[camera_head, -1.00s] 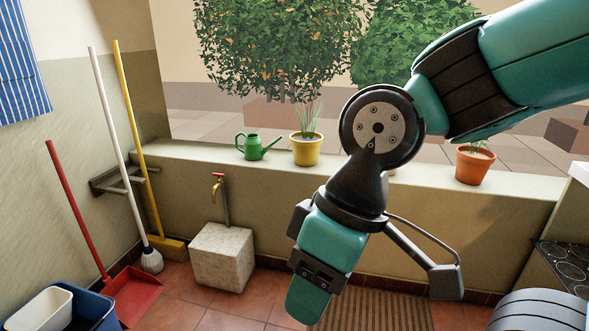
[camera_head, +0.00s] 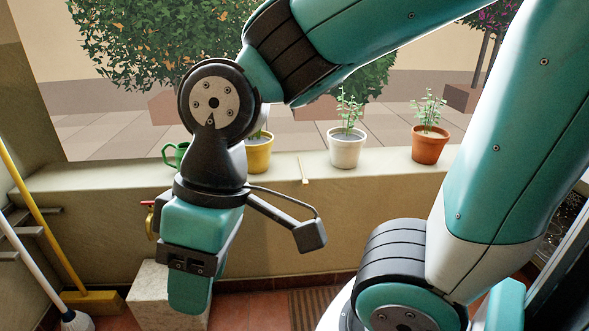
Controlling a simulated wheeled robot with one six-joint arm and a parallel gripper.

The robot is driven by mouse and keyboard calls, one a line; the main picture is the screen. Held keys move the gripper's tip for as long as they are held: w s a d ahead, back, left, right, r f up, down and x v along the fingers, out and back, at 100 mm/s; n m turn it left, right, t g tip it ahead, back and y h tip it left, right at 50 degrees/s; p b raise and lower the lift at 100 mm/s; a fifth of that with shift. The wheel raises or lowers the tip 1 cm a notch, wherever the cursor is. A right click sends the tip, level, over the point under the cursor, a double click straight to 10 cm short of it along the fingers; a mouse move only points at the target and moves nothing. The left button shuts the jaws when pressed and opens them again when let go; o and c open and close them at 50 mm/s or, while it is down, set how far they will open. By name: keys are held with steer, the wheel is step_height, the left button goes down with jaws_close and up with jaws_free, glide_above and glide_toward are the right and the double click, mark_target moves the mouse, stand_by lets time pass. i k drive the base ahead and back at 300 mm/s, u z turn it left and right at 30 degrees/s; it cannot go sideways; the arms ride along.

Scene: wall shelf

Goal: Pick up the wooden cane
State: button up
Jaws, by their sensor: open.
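A short, thin, pale wooden stick, seemingly the wooden cane (camera_head: 303,169), lies across the top of the window ledge. It is between the yellow pot and the white pot, with its near end at the ledge's front edge. My gripper (camera_head: 190,292) hangs pointing down at the left, in front of the ledge wall and apart from the cane. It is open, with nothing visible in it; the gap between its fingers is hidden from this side.
The ledge (camera_head: 380,181) also bears a green watering can (camera_head: 176,154), a yellow pot (camera_head: 259,155), a white pot (camera_head: 346,150) and an orange pot (camera_head: 429,146). A stone block (camera_head: 150,290) stands below, partly behind my gripper. Brooms (camera_head: 35,215) lean at the left.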

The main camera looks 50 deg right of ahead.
mark_target(304, 182)
steer(key=z, duration=0.35)
steer(key=i, duration=0.65)
steer(key=z, duration=1.1)
steer(key=i, duration=0.6)
steer(key=z, duration=0.6)
